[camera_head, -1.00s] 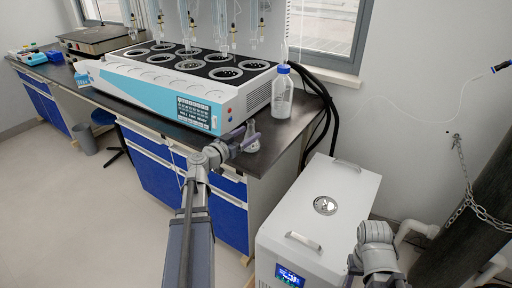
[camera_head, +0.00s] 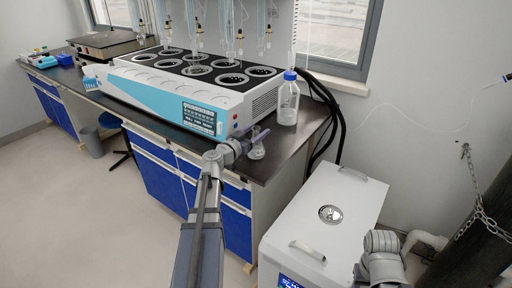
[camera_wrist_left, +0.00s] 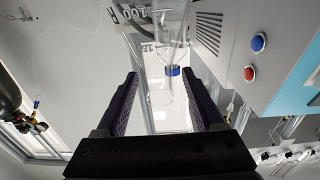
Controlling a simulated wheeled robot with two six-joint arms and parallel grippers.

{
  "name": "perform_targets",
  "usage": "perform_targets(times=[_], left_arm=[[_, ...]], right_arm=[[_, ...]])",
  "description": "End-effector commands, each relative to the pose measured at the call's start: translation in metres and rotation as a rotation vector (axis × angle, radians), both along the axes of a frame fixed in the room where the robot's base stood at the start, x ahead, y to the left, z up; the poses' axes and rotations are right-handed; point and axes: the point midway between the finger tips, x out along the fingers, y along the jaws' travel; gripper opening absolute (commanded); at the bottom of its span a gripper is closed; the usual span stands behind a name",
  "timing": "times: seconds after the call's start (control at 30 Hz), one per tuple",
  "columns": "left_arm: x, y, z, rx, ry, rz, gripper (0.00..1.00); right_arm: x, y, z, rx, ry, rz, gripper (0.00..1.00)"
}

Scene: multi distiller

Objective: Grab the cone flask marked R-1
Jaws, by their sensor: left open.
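A small clear glass cone flask (camera_head: 257,151) stands on the dark bench top near its front edge, right of the white and blue distiller. No R-1 mark is readable on it in the head view. My left gripper (camera_head: 257,135) is open at the flask's neck. In the left wrist view the two dark fingers of the left gripper (camera_wrist_left: 160,76) stand apart, with clear glass between and beyond them. Part of a mark, R and 100, shows there. I cannot tell whether a finger touches the glass. My right arm is at the lower right; its fingers are not clear.
The distiller (camera_head: 205,104) stands close left of the flask. A clear bottle with a blue cap (camera_head: 289,76) stands behind right. A white cabinet with handles (camera_head: 325,225) stands on the floor before the bench. Black hoses hang at the bench's right end.

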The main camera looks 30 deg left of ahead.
Motion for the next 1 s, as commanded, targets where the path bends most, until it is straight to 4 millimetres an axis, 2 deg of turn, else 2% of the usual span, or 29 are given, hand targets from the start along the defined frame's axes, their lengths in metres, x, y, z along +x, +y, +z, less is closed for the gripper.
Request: perform_targets(times=[0.1, 0.17, 0.4, 1.0], left_arm=[[0.021, -0.002, 0.001, 0.0, 0.0, -0.002, 0.7], [0.027, -0.003, 0.001, 0.0, 0.0, -0.001, 0.7], [0.027, -0.004, 0.001, 0.0, 0.0, 0.0, 0.7], [0.027, -0.004, 0.001, 0.0, 0.0, 0.0, 0.02]], right_arm=[[0.0, 0.0, 0.001, 0.0, 0.0, 0.0, 0.5], [0.0, 0.0, 0.001, 0.0, 0.0, 0.0, 0.5], [0.0, 0.0, 0.001, 0.0, 0.0, 0.0, 0.5], [0.0, 0.0, 0.001, 0.0, 0.0, 0.0, 0.5]])
